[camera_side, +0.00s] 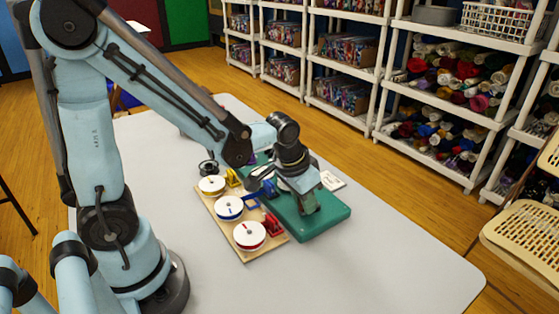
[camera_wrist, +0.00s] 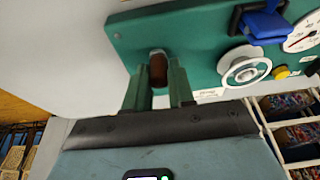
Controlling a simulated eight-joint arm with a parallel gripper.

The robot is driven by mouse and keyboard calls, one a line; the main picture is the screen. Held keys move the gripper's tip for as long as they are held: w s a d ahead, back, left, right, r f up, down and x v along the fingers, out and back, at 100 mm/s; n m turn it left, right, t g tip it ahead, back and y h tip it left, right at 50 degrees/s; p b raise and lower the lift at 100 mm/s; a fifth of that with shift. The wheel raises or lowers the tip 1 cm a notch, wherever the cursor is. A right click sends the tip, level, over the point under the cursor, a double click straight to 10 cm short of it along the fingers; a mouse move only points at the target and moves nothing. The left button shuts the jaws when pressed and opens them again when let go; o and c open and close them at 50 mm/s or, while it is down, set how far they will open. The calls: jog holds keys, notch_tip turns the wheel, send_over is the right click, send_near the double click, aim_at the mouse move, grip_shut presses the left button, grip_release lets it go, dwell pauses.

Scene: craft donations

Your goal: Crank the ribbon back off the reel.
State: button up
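A brown upright crank knob (camera_wrist: 158,70) stands at the corner of a teal base (camera_side: 325,222). The base also fills the upper wrist view (camera_wrist: 190,35). My gripper (camera_wrist: 160,80) has its two green fingers on either side of the knob, seeming to touch it. In the side view, my gripper (camera_side: 308,203) is low over the near end of the base and hides the knob. A white round reel-like part (camera_wrist: 244,70) sits on the base in the wrist view. I cannot tell how much ribbon is wound on it.
A blue part (camera_wrist: 263,25), a dial (camera_wrist: 302,35) and a yellow knob (camera_wrist: 281,72) are close together. The front table (camera_side: 370,285) is clear.

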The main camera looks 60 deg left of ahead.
jog(key=o, duration=0.3)
jog(key=shift+r, duration=3.75)
